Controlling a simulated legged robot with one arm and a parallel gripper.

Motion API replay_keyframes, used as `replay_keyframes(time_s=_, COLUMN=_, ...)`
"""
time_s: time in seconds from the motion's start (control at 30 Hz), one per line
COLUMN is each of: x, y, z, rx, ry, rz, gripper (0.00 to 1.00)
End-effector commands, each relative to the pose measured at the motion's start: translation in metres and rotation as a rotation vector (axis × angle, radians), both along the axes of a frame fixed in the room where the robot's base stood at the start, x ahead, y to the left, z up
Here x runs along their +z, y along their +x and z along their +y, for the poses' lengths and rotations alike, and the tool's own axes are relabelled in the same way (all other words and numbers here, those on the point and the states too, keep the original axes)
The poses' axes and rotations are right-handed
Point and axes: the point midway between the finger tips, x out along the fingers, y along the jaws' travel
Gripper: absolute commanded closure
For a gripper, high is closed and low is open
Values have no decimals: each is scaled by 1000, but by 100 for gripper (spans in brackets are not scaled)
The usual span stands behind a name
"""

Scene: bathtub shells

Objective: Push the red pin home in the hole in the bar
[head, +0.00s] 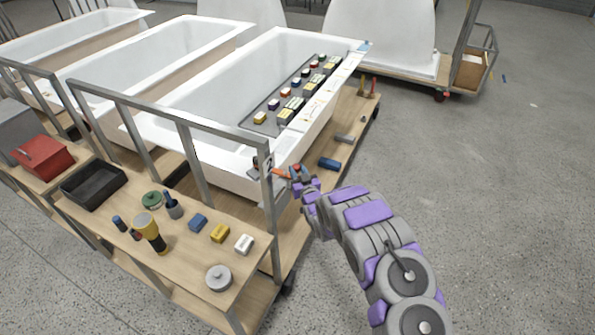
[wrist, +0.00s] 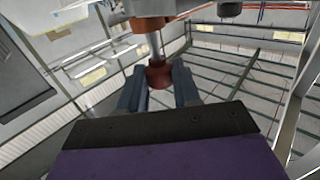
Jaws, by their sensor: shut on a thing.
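The red pin shows in the wrist view as a dark red knob (wrist: 158,76) on a silver shaft (wrist: 155,45). My gripper's two grey fingers (wrist: 158,88) close on the knob from both sides. The shaft stays bare between the knob and an orange-brown collar (wrist: 150,24); the shaft's far end and the hole are hidden there. In the head view my gripper (head: 298,176) is beside the upright metal bar (head: 268,195) at the cart's corner. An orange-red piece (head: 281,174) shows between them, too small to tell apart clearly.
A wooden cart shelf (head: 185,265) holds a torch (head: 150,232), a black tray (head: 93,184) and several small blocks. A white bathtub (head: 215,160) stands behind the bar. A blue cylinder (head: 329,164) lies on the wooden deck. The floor at right is clear.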

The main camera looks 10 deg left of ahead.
Motion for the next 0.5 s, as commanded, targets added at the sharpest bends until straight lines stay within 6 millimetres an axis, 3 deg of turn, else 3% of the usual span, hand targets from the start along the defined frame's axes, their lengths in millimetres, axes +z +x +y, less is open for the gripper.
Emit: replay_keyframes(time_s=0.5, x=-12, y=0, z=0, rx=0, ry=0, rz=0, gripper=98)
